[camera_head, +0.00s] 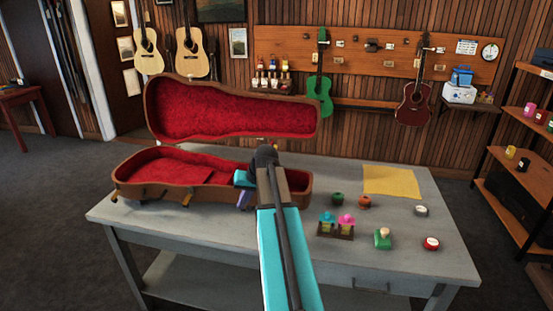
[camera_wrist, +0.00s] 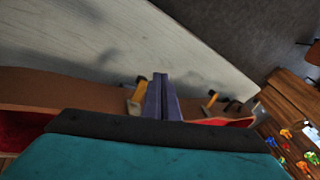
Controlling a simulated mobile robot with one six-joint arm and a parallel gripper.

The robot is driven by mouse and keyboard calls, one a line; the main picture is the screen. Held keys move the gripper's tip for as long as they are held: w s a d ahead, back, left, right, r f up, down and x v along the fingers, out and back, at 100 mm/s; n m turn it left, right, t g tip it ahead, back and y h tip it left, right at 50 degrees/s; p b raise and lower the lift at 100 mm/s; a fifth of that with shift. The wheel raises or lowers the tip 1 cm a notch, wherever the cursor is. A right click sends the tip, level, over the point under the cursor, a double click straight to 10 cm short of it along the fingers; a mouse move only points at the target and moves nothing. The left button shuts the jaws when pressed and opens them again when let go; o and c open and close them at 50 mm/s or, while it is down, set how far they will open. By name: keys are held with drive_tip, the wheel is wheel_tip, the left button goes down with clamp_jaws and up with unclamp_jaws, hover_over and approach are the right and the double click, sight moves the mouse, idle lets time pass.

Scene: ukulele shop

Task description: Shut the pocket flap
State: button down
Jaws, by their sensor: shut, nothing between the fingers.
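A brown instrument case (camera_head: 290,192) with red plush lining lies on the grey table, its lid (camera_head: 232,110) standing open behind it. A raised red panel (camera_head: 175,172) shows inside the left part of the case; I cannot tell for sure whether it is the pocket flap or how far it is open. My gripper (camera_head: 244,201) is over the front right part of the case, by its front wall. In the wrist view its purple fingers (camera_wrist: 161,82) are together and empty, between two yellow latches (camera_wrist: 136,95) (camera_wrist: 210,99). My arm hides part of the case's right end.
The grey table (camera_head: 400,255) carries a yellow cloth (camera_head: 391,181), a small stand with cyan and pink-topped items (camera_head: 336,226), a green block (camera_head: 382,239) and several small round pots to the right. The table front left of my arm is clear. A shelf (camera_head: 515,195) stands far right.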

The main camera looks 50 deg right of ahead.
drive_tip(key=s+d+r+m+t+h, duration=0.1)
drive_tip(key=s+d+r, duration=0.4)
drive_tip(key=d+r, duration=0.4)
drive_tip(key=s+d+r+m+t, duration=0.1)
drive_tip(key=s+d+r, duration=0.4)
drive_tip(key=d+r, duration=0.5)
drive_tip(key=shift+d+r+m+t+h, duration=0.25)
drive_tip(key=shift+d+m+t+h, duration=0.15)
drive_tip(key=shift+d, duration=0.15)
drive_tip(key=shift+f, duration=0.1)
drive_tip(key=w+a+f+p, duration=0.2)
drive_tip(key=w+f+p, duration=0.2)
drive_tip(key=w+f, duration=0.3)
drive_tip(key=shift+w+p, duration=0.4)
drive_tip(key=shift+w, duration=0.8)
drive_tip(key=shift+f, duration=0.1)
